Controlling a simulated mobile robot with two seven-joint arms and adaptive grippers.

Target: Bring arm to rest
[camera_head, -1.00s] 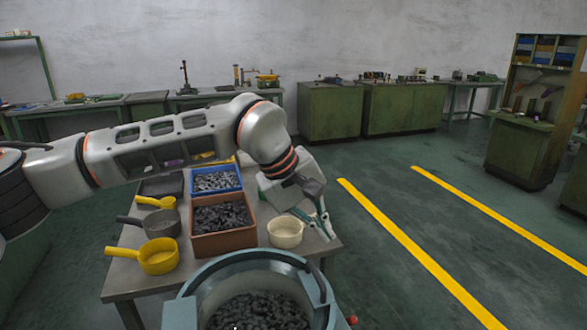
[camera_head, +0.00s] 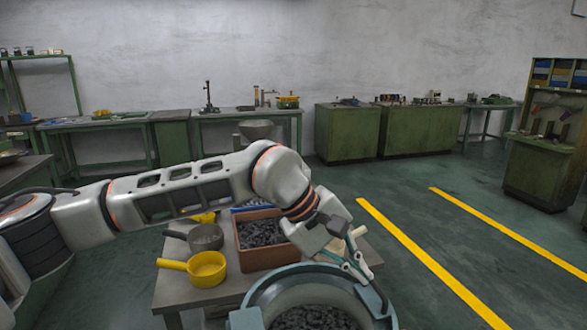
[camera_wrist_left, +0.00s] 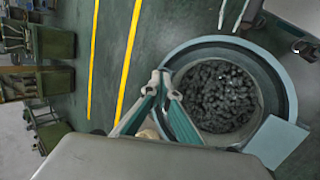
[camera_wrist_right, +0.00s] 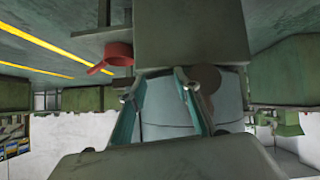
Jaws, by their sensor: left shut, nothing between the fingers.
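My left arm (camera_head: 180,190) reaches in from the left, over the worktable, in the head view. My left gripper (camera_head: 354,262) points down beside the rim of a round grey-blue bowl (camera_head: 262,297) filled with dark small parts (camera_head: 315,317). In the left wrist view the gripper's teal fingers (camera_wrist_left: 166,84) come together with nothing between them. The bowl's rim (camera_wrist_left: 285,85) lies just right of them. My right gripper (camera_wrist_right: 160,78) shows only in the right wrist view, with a gap between its fingers and nothing seen held. A grey-blue surface lies behind them.
On the worktable (camera_head: 210,298) stand a brown bin (camera_head: 270,258) of dark parts, yellow ladle (camera_head: 207,268) and grey ladle (camera_head: 206,237). A cream vessel (camera_head: 357,232) is partly hidden behind my left gripper. Open floor (camera_head: 440,230) with yellow lines lies right.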

